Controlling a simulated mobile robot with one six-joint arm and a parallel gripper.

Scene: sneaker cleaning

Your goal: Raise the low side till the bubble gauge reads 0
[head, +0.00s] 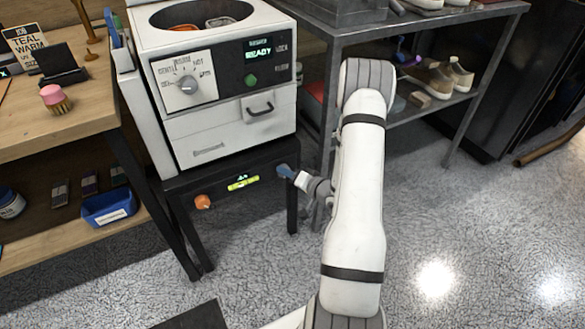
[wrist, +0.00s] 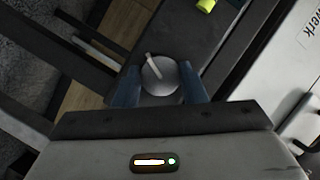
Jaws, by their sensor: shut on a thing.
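The white machine (head: 230,90) stands on a black stand (head: 262,165). A yellow-green bubble gauge (head: 242,183) is on the stand's front, with small green marks above it; the bubble's reading is too small to tell. The gauge is cut off at the top of the wrist view (wrist: 206,5). An orange knob (head: 203,202) is at the stand's left. My gripper (head: 284,171) is at the stand's right front. In the wrist view its blue fingers (wrist: 160,86) are shut on a round grey knob (wrist: 158,74) with a white pointer line. That knob is hidden in the head view.
A wooden workbench (head: 75,110) with a blue bin (head: 108,208) on its lower shelf is at left. A metal rack (head: 420,28) with shoes (head: 440,75) stands at right, close behind my arm. The speckled floor (head: 470,220) at right front is clear.

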